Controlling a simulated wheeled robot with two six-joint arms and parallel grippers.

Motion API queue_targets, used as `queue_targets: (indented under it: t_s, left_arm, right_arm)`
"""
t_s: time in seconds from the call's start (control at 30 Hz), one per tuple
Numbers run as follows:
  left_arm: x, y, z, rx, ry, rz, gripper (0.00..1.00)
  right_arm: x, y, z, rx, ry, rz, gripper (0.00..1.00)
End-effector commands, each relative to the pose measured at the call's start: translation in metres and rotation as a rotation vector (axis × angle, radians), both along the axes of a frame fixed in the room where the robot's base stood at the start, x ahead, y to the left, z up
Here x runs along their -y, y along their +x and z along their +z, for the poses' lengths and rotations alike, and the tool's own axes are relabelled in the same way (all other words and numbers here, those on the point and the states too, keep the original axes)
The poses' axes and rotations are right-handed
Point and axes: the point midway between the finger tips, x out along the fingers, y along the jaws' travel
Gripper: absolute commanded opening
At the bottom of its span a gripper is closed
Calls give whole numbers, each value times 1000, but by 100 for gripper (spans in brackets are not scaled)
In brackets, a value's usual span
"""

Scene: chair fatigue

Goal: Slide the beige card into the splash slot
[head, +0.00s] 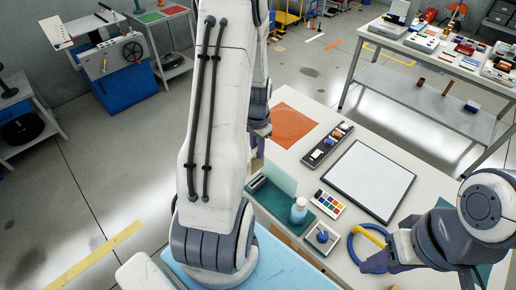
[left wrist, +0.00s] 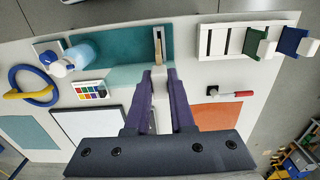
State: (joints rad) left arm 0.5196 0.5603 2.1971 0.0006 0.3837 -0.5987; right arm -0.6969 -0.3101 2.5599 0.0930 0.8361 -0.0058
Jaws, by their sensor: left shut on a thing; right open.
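My left gripper (left wrist: 160,85) has purple fingers shut on the pale tab of the beige card (left wrist: 158,46), which is seen almost edge-on. The card is over a narrow grey slot at the end of the teal tray (left wrist: 115,75); I cannot tell whether it is inside or above it. In the head view the tray shows a dark slot block (head: 258,184) with a pale teal panel (head: 282,179) standing beside it. My left arm hides most of the left gripper (head: 258,150) there. My right gripper (head: 376,263) is open beside the blue ring.
A bottle (head: 298,210), paint palette (head: 328,204), blue ring (head: 352,254), whiteboard (head: 370,180), dark item tray (head: 327,146) and orange mat (head: 292,124) crowd the table. A white rack (left wrist: 222,41) with green and blue cards stands right of the tray in the left wrist view.

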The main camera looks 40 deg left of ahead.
Motion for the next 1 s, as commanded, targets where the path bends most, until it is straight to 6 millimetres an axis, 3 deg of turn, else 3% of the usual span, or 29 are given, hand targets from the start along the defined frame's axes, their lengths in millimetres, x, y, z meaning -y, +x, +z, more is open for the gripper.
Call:
queue_targets:
  t_s: [0.6,1.0]
  left_arm:
    - [0,0,-53,0,0,0,0]
    - [0,0,-57,0,0,0,0]
  right_arm:
    - [0,0,-41,-1,0,-7,50]
    - [0,0,-44,-1,0,-8,50]
